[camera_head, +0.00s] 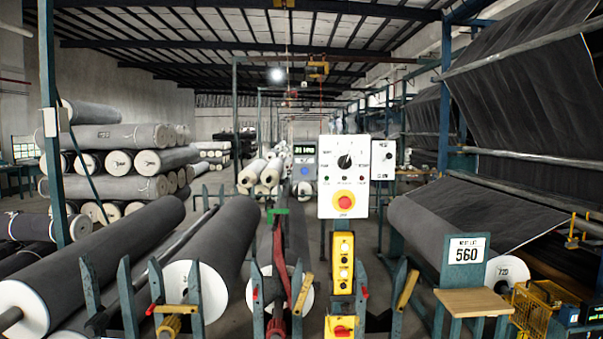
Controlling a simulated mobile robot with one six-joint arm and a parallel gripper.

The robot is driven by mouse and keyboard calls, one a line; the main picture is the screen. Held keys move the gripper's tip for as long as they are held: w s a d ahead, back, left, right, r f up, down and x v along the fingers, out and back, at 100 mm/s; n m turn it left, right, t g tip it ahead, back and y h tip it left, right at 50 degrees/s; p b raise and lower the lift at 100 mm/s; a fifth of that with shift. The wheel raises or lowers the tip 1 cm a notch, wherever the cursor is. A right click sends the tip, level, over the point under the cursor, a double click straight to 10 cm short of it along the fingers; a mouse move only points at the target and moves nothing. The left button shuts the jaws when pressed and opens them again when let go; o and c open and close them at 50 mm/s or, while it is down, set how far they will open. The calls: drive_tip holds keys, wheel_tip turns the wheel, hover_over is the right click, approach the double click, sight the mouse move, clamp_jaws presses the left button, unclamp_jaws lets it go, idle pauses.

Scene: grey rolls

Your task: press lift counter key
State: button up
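A small grey-blue box with a lit display (304,150) stands in the middle, left of a white control panel. It has a small blue spot (304,170) below the display; I cannot tell whether this is the lift counter key. The white control panel (327,204) carries a black rotary knob (345,161) and a large red button on a yellow ring (344,202). Below it hangs a yellow box (342,249) with several round buttons. No key is clearly labelled as a lift counter. My gripper is not in view.
Big grey rolls (100,250) lie at the left and centre on blue-green stands with upright posts. A wooden-topped stand (472,302) with a "560" sign (467,251) is at the right front. A yellow wire basket (540,305) stands beside it. Dark fabric hangs at the upper right.

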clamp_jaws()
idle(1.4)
